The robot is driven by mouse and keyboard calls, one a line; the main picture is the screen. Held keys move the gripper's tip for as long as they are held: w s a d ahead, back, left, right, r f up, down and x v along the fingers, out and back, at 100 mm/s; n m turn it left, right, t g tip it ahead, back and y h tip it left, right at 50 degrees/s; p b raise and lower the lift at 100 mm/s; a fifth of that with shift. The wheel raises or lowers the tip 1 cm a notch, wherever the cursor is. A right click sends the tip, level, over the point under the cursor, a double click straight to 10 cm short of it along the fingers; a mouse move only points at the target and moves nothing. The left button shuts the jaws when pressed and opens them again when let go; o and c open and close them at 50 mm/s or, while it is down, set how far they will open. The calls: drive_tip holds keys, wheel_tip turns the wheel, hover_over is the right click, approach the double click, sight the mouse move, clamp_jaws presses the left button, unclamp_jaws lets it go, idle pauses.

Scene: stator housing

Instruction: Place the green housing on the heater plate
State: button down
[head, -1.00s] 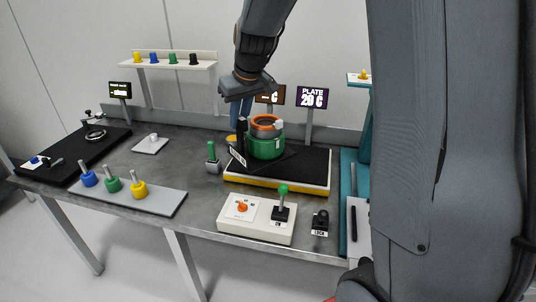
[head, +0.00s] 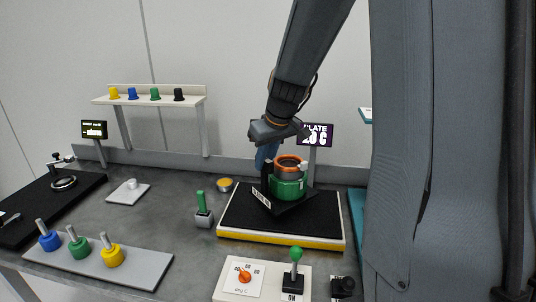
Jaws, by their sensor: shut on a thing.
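The green housing (head: 287,189) has an orange ring on top and a dark flat base with a white label. It is over the black-topped heater plate (head: 235,212) with yellow sides, towards its back right. I cannot tell whether its base touches the plate. My gripper (head: 266,172) reaches down from above at the housing's left side and is shut on it. The fingertips are partly hidden by the housing and a dark upright part.
A display (head: 318,130) reading 20 C stands behind the plate. A control box (head: 262,280) with an orange knob and green-topped lever is in front. A green-handled block (head: 202,212) stands left of the plate. A tray of colored plungers (head: 130,268) lies at front left.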

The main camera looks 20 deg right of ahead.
sight(265, 172)
drive_tip(key=shift+f+p, duration=0.3)
drive_tip(key=shift+f, duration=2.1)
drive_tip(key=c, duration=1.7)
unclamp_jaws()
drive_tip(key=shift+f, duration=0.1)
drive_tip(key=shift+s+r, duration=0.1)
drive_tip(key=shift+r, duration=0.4)
drive_tip(key=a+b+v, duration=0.1)
drive_tip(key=b+v, duration=0.1)
drive_tip(key=v, duration=0.9)
drive_tip(key=s+a+f+g, duration=0.1)
drive_tip(key=s+a+f, duration=0.2)
drive_tip(key=s+f, duration=0.2)
drive_tip(key=s+a+f+m+g, duration=0.1)
drive_tip(key=s+a+f, duration=0.2)
drive_tip(key=s+f, duration=0.2)
drive_tip(key=s+a+f+m+g, duration=0.1)
drive_tip(key=s+a+f, duration=0.2)
drive_tip(key=s+f, duration=0.2)
drive_tip(key=shift+s+h, duration=0.3)
drive_tip(key=shift+h, duration=0.1)
